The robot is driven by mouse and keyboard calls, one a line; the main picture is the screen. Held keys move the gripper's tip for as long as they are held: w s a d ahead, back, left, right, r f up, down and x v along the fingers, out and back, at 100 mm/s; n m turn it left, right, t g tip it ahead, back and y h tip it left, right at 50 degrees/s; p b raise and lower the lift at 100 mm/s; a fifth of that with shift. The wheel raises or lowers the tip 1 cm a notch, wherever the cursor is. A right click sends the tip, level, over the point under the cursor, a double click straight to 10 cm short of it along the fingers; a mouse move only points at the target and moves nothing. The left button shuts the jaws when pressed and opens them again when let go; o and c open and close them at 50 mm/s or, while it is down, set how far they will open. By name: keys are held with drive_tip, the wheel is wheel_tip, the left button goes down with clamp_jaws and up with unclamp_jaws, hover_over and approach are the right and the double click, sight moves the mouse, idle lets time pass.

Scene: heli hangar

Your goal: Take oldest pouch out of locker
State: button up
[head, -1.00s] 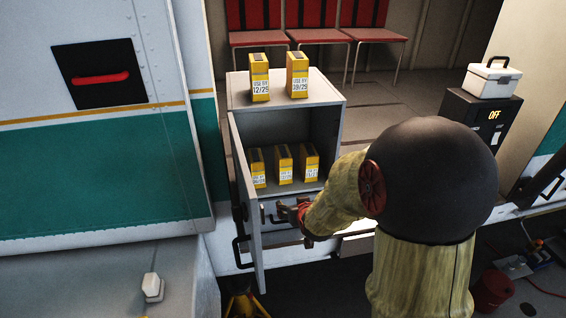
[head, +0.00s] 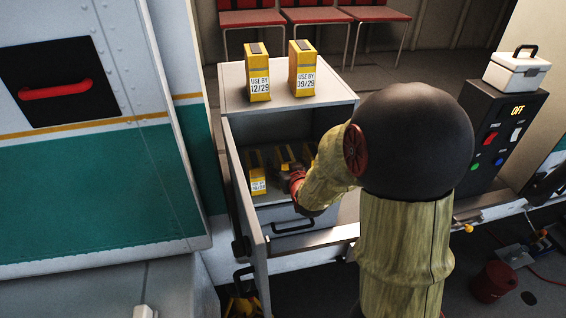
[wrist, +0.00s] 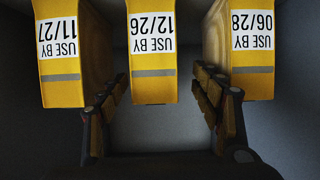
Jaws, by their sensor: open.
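The open grey locker (head: 340,95) holds a row of yellow pouches with white date labels. In the wrist view the labels are upside down: the pouch USE BY 12/26 (wrist: 153,55) is in the middle, with 11/27 (wrist: 60,55) on its left and 06/28 (wrist: 240,50) on its right. The earliest of these dates is 12/26. My gripper (wrist: 155,95) is open, its fingers spread to either side of the 12/26 pouch's lower part; contact cannot be told. In the head view my gripper (head: 284,181) is inside the locker and partly hides the middle and right pouches.
Two more pouches, 12/29 (head: 258,75) and 09/29 (head: 302,72), stand on the locker's top. The locker door (head: 246,205) hangs open on the left. A closed drawer front with a dark handle (head: 293,227) is below my gripper. A black control box (head: 490,130) stands at right.

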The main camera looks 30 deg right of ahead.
drive_tip(key=shift+d+r+p+x, duration=0.15)
drive_tip(key=shift+p+x, duration=0.15)
drive_tip(key=shift+x, duration=1.65)
drive_tip(key=shift+d+r+p+x, duration=0.15)
drive_tip(key=shift+p+x, duration=0.15)
drive_tip(key=shift+x, duration=1.6)
drive_tip(key=c, duration=0.3)
clamp_jaws()
drive_tip(key=shift+r, duration=0.1)
